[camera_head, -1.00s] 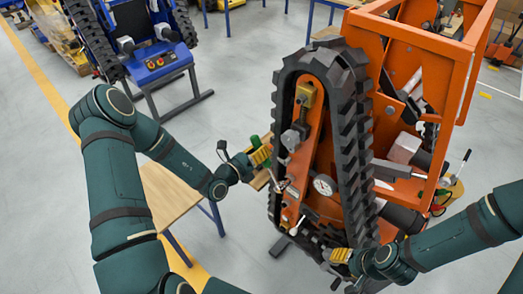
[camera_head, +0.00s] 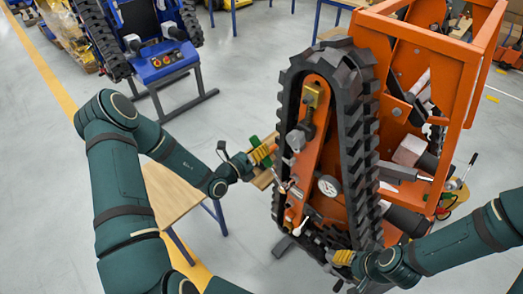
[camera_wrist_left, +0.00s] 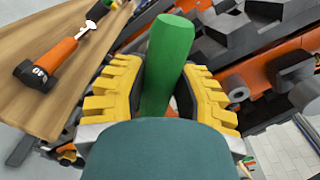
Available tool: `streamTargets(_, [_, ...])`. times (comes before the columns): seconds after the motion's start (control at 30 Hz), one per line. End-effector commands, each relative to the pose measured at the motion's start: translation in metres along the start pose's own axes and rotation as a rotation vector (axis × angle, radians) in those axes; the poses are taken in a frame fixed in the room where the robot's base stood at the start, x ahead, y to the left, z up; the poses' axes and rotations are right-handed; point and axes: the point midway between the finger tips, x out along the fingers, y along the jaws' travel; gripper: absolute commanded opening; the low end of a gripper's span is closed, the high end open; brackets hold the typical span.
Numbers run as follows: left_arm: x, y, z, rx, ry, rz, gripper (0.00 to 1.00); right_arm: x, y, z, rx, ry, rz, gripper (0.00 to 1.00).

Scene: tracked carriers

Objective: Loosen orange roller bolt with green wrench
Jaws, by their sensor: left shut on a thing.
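My left gripper (camera_head: 262,154) is at the left side of the orange carrier's track unit. In the left wrist view its yellow fingers (camera_wrist_left: 158,95) are shut on the green handle of the wrench (camera_wrist_left: 168,55). A little green of the wrench also shows in the head view (camera_head: 254,140). The wrench's working end is hidden. The orange track frame (camera_head: 318,120) carries rollers and fittings inside a black track (camera_head: 357,130); I cannot tell which is the orange roller bolt. My right gripper (camera_head: 342,257) is low, near the bottom of the track; its fingers are too small to judge.
A wooden table (camera_head: 172,195) stands left of the carrier, under my left arm. An orange-handled tool (camera_wrist_left: 50,62) lies on wood in the left wrist view. A blue carrier (camera_head: 165,65) stands at the back left. Grey floor between is clear.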

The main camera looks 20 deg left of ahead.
Motion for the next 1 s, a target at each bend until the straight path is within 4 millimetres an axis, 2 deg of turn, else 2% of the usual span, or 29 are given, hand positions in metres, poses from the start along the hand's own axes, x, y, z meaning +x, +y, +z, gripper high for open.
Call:
streamTargets(0.33, [-0.001, 0.004, -0.001, -0.008, 0.001, 0.007, 0.0, 0.0, 0.0, 0.0, 0.0, 0.0, 0.0, 0.47])
streamTargets(0.7, [-0.001, 0.018, -0.002, -0.1, 0.001, 0.004, 0.0, 0.004, 0.001, 0.001, 0.0, 0.0, 0.0, 0.47])
streamTargets(1.0, [-0.001, 0.018, -0.002, -0.105, 0.002, 0.003, 0.0, 0.003, 0.001, 0.001, 0.0, 0.0, 0.0, 0.47])
